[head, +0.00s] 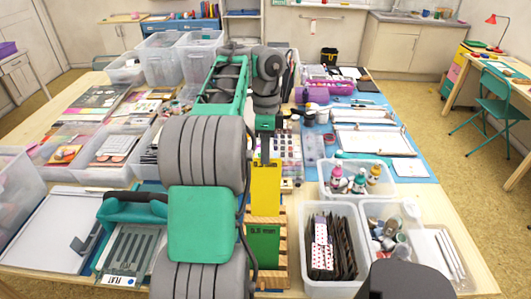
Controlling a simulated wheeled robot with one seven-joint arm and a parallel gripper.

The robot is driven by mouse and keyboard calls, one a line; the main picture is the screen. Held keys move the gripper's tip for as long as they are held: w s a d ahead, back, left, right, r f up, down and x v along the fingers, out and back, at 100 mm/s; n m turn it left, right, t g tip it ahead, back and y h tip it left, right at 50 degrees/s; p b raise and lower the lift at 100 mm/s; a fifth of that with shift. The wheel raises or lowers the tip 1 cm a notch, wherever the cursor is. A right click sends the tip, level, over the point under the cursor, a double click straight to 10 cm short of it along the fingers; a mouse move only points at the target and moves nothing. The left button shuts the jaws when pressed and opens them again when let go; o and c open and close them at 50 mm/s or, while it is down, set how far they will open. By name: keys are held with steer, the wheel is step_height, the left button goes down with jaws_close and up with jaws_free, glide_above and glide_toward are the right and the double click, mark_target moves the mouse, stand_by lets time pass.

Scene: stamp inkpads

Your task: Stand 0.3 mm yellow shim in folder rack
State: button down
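A yellow shim (265,187) is upright near the middle of the head view, partly covered on its left by my arm. My gripper (265,156) points down at the shim's top edge and appears shut on it; the fingertips are small and dark. The wooden folder rack (280,220) is directly below and around the shim's lower part, largely hidden by my arm. I cannot tell whether the shim's bottom edge rests in a slot. A green sheet (265,235) marked in mm stands in the rack, in front of the yellow shim.
Right of the rack are a clear bin of dark folders and cards (335,275) and a tub of paint bottles (390,190). Left are a grey-green trimmer (135,252) and a white board (45,232). Space around the rack is tight.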

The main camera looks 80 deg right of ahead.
mark_target(265, 177)
steer(key=f+b, duration=0.2)
steer(key=f, duration=0.1)
steer(key=f+b, duration=0.2)
steer(key=b, duration=0.1)
steer(key=a+f+b, duration=0.1)
steer(key=f+b, duration=0.2)
steer(key=shift+s+f, duration=0.15)
steer(key=shift+f, duration=0.2)
steer(key=shift+a, duration=0.1)
steer(key=c, duration=1.6)
jaws_free()
steer(key=shift+r, duration=0.1)
steer(key=shift+d+r+p, duration=0.2)
steer(key=shift+r+p, duration=1.05)
steer(key=shift+d+r+p, duration=0.15)
steer(key=shift+r+p, duration=1.05)
steer(key=shift+p, duration=0.05)
